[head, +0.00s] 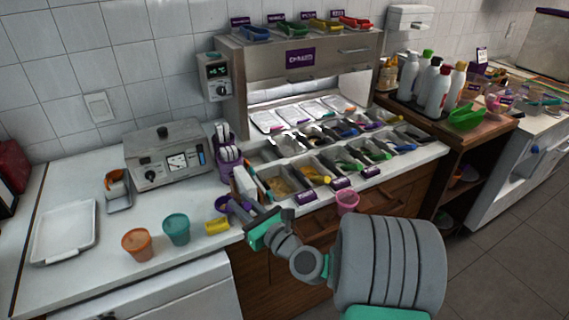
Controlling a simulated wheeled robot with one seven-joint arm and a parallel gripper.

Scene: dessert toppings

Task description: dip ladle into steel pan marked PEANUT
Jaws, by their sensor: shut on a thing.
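My gripper (264,224) is at the front edge of the white counter, by the near left corner of the topping station. It is shut on what looks like a purple ladle (223,204), whose rounded end shows left of the gripper; the jaws hide part of it. Steel pans stand in rows to the right and beyond the gripper. The nearest front pan (281,185) holds a tan, crumbly topping. The front pan to its right (312,172) holds a yellowish topping. Purple labels (305,197) hang along the front, but their print is too small to read, so I cannot tell which says PEANUT.
A white box-like object (245,184) stands just behind my gripper. An orange cup (137,244), a teal cup (176,229) and a yellow item (216,226) are to the left. A pink cup (347,201) is at the front edge.

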